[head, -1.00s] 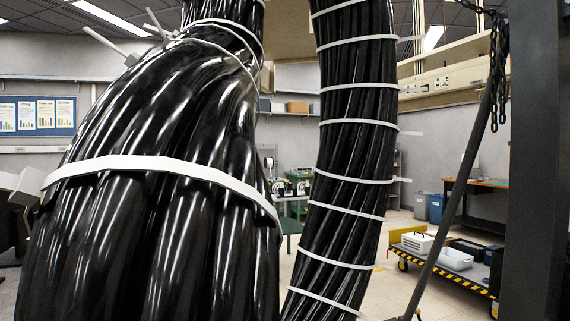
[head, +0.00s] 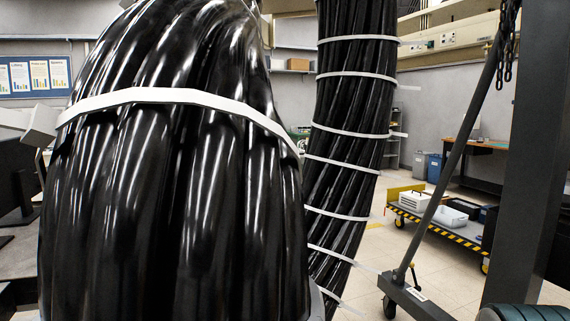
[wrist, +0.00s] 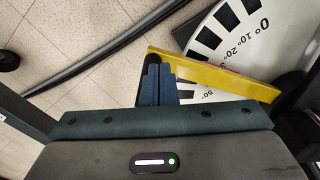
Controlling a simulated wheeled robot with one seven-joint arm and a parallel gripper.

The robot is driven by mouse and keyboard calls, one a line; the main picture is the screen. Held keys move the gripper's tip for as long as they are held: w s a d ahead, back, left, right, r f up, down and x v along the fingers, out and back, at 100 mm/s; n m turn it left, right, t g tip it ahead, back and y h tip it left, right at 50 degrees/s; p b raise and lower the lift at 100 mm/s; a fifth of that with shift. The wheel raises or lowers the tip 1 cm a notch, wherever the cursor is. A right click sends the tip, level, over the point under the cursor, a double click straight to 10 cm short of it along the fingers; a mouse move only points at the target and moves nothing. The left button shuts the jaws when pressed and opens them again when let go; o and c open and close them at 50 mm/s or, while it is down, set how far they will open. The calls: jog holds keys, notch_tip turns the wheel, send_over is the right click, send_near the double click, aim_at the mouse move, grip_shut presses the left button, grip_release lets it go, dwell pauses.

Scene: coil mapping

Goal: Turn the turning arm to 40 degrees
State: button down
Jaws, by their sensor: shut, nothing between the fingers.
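In the wrist view a yellow bar (wrist: 195,68), which looks like the turning arm, lies slanted across a white dial (wrist: 215,30) with black marks. The figures 0, 10 and 20 show above the bar and 50 below it; the bar covers the scale between 20 and 50. The exact reading is hidden. My gripper (wrist: 156,68) is shut and empty, its blue-grey fingers at the left end of the bar. They overlap the bar in the picture; I cannot tell whether they touch it. The head view shows neither dial nor fingers.
A huge black cable coil (head: 180,200) with white ties fills the head view's left; another bundle (head: 350,120) hangs beside it. A dark post (head: 535,150) stands at right. A flat cart (head: 440,220) with boxes stands behind on open floor. Dark rods (wrist: 110,45) cross the wrist view.

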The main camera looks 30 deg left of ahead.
jog(key=shift+w, duration=0.1)
jog(key=shift+w+d, duration=0.1)
jog(key=shift+w, duration=1.25)
jog(key=r+p, duration=0.2)
jog(key=r, duration=0.2)
jog(key=r+p, duration=0.3)
jog(key=r, duration=0.1)
jog(key=s+r+p, duration=0.1)
jog(key=r+p, duration=0.2)
jog(key=r, duration=0.1)
jog(key=shift+d, duration=0.1)
dwell(0.7)
